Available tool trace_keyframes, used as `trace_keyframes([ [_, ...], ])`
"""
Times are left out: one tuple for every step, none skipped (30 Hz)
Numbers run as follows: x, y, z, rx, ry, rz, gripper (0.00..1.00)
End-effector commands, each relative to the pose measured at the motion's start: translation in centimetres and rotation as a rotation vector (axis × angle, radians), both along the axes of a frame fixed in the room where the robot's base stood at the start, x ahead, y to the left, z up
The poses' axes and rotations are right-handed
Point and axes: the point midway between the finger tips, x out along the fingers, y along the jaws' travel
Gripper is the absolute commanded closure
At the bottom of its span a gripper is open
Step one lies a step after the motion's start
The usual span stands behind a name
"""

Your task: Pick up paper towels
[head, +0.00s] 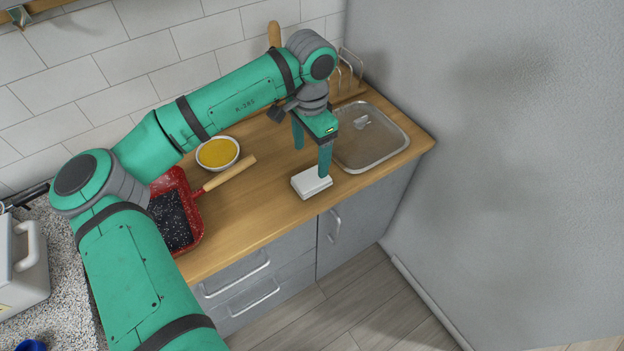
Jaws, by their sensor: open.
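A small white block-shaped pack (311,183), which looks like the paper towels, lies on the wooden counter near its front edge, left of the sink. My gripper (311,162) points down from the green arm. Its two fingers are spread apart and hold nothing. The nearer finger's tip is right over or at the back right part of the white pack; I cannot tell whether it touches. The other finger is farther back and left, above bare counter.
A metal sink (395,146) is to the right, beside a grey wall (500,150). A bowl of yellow content (218,153) and a red pan (190,238) with a wooden handle are to the left. A white jug-like container (22,270) stands far left. Counter (262,205) left of the pack is clear.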

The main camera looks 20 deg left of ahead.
Motion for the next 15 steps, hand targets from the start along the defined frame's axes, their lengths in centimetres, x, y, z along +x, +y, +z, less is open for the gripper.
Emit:
trace_keyframes([
  [0.0, 0.0, -0.7, 0.0, 0.001, 0.0, 0.27],
  [0.0, 0.0, -1.2, 0.0, 0.001, 0.0, 0.27],
  [0.0, 0.0, -1.6, 0.0, 0.0, 0.0, 0.27],
  [0.0, 0.0, -1.9, 0.001, -0.001, 0.0, 0.27],
  [0.0, 0.0, -2.2, 0.001, -0.001, 0.0, 0.27],
  [0.0, 0.0, -2.5, 0.0, -0.001, 0.0, 0.27],
  [0.0, 0.0, -2.6, 0.0, -0.001, 0.0, 0.27],
  [0.0, 0.0, -2.7, 0.0, -0.001, 0.0, 0.27],
  [0.0, 0.0, -2.9, 0.0, -0.002, 0.0, 0.27],
  [0.0, -0.1, -3.1, 0.0, -0.002, 0.0, 0.27],
  [-0.1, -0.1, -3.4, 0.0, -0.001, 0.0, 0.27],
  [-0.2, -0.1, -3.8, 0.001, -0.001, 0.0, 0.27],
  [-0.2, -0.1, -4.2, 0.001, -0.001, 0.0, 0.27],
  [-0.3, -0.2, -4.6, 0.001, -0.001, 0.0, 0.27],
  [-0.4, -0.2, -5.3, 0.001, -0.001, 0.0, 0.27],
])
